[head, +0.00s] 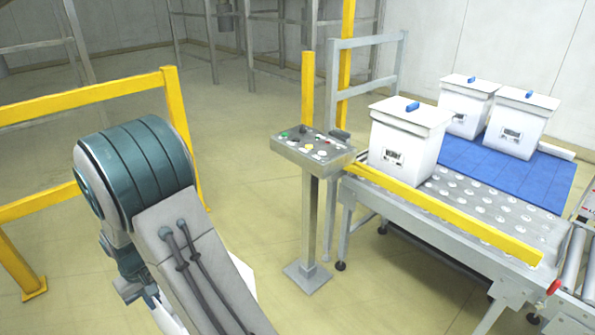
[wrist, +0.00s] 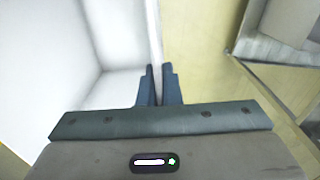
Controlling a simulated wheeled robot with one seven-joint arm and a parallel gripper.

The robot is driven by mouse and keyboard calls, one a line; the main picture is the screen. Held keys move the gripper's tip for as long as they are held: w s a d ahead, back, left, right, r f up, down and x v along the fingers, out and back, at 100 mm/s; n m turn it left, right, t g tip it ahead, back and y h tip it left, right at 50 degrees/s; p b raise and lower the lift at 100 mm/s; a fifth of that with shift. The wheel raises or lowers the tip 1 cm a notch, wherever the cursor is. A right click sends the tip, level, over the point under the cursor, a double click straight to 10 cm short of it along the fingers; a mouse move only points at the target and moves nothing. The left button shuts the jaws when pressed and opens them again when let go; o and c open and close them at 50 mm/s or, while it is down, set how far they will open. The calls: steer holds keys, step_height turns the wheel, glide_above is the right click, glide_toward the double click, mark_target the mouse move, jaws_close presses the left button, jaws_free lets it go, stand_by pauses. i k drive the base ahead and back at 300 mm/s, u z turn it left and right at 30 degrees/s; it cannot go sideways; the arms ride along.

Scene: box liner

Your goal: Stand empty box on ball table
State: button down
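The ball table (head: 470,209) is at the right in the head view, a grey surface with rows of pale balls. A white lidded box (head: 400,140) stands upright on its far left part. In the wrist view an open white box (wrist: 95,45) fills the left side, and its inside looks empty. My gripper (wrist: 161,70) is shut on this box's wall, one finger inside and one outside. In the head view my arm hides the gripper and most of the held box; a white corner (head: 244,272) shows beside the arm.
Two more lidded boxes (head: 522,120) (head: 466,104) stand on a blue mat (head: 480,163) behind the ball table. A yellow rail (head: 445,212) runs along the table's near edge. A control panel (head: 312,150) on a post stands left of it. Yellow fencing (head: 85,97) is at the left.

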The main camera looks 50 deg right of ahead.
mark_target(497, 216)
steer(key=i, duration=1.4)
steer(key=z, duration=3.85)
steer(key=i, duration=0.7)
